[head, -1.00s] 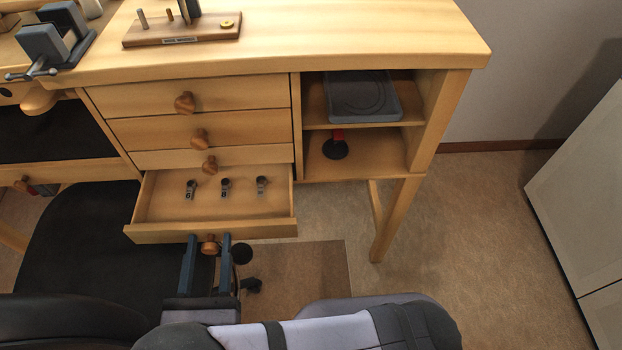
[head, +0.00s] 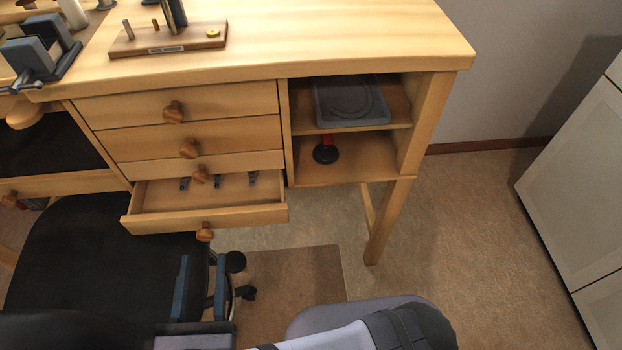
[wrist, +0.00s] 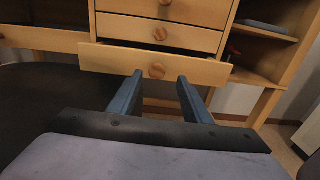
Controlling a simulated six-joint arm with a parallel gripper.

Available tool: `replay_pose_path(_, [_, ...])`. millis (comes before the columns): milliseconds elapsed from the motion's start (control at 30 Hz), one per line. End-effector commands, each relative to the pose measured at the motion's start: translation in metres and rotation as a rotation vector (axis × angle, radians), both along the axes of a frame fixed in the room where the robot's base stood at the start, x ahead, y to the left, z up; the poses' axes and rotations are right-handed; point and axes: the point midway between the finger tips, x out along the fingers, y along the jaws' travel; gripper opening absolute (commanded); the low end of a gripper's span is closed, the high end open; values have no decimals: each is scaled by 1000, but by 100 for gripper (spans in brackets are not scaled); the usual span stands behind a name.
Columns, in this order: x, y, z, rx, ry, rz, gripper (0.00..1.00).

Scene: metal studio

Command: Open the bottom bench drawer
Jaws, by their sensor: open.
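My gripper (head: 203,258) is open and empty, in front of the drawer and apart from the knob. In the wrist view the two blue fingers point at the drawer front (wrist: 110,60), with the knob (wrist: 157,71) seen between their tips.
Closed drawers (head: 190,102) with knobs stand above. Open shelves (head: 350,172) and a bench leg (head: 388,225) are at the right. A black chair seat (head: 80,250) is at the left. A pale cabinet (head: 580,190) stands far right, with bare floor between.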

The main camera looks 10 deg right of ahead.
Motion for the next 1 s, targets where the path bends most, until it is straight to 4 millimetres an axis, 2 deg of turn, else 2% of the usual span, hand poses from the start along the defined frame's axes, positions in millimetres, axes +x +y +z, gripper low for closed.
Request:
replay_pose_path(33, [8,-6,7,6,9,-30,44])
replay_pose_path(267, [31,-31,19,34,49,-141,44])
replay_pose_path(500, [55,-64,34,72,96,-281,44])
replay_pose_path(1000, [91,-140,65,193,194,-595,44])
